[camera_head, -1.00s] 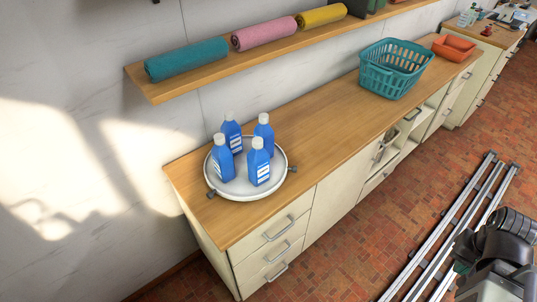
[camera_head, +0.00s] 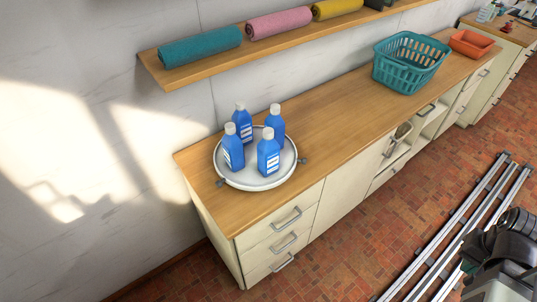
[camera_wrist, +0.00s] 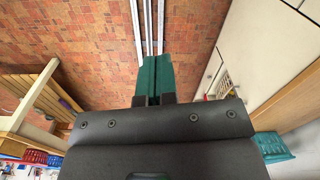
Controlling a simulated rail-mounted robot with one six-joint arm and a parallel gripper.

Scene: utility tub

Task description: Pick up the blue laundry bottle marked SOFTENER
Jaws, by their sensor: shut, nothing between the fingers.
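Several blue bottles with white caps and white labels stand upright on a round white tray (camera_head: 256,183) on the wooden counter. One is at the front (camera_head: 268,158), one at the left (camera_head: 233,152), one at the back (camera_head: 243,127) and one at the right (camera_head: 276,127). The label words are too small to read, so I cannot tell which is SOFTENER. My gripper (camera_wrist: 155,62) shows in the wrist view with its green fingers together and empty, above the brick floor and far from the bottles.
A teal basket (camera_head: 410,64) and an orange bin (camera_head: 472,43) stand farther along the counter (camera_head: 335,105). Rolled towels, teal (camera_head: 201,46), pink (camera_head: 279,24) and yellow (camera_head: 337,9), lie on the wall shelf. Floor rails (camera_head: 465,220) run beside the cabinets. The counter between tray and basket is clear.

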